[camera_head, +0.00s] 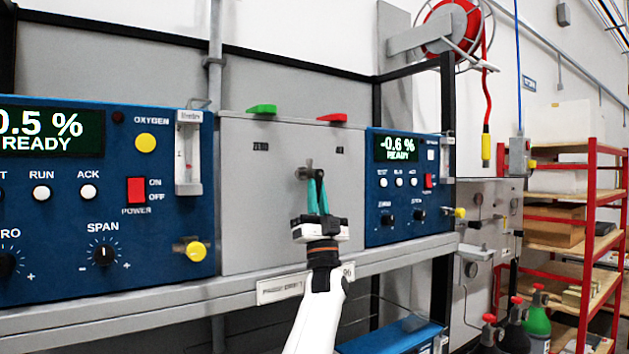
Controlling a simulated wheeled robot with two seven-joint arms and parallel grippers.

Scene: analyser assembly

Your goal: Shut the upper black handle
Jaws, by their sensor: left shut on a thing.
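The upper black handle (319,174) is on a small grey valve fitting on the grey panel (250,215) between the two blue analysers. Only a short dark part of it shows; the rest is hidden by the fingers, so its exact angle is hard to tell. My left gripper (318,187), with teal fingers and a white and black body, reaches up from below. Its fingers are closed together on the handle. My right gripper is not in view.
A large blue analyser (110,225) stands at left, a smaller one (408,215) at right. Green (262,109) and red (332,118) levers top the panel. A shelf edge (215,298) runs below. Gas cylinders (537,320) and a red rack (588,200) are at right.

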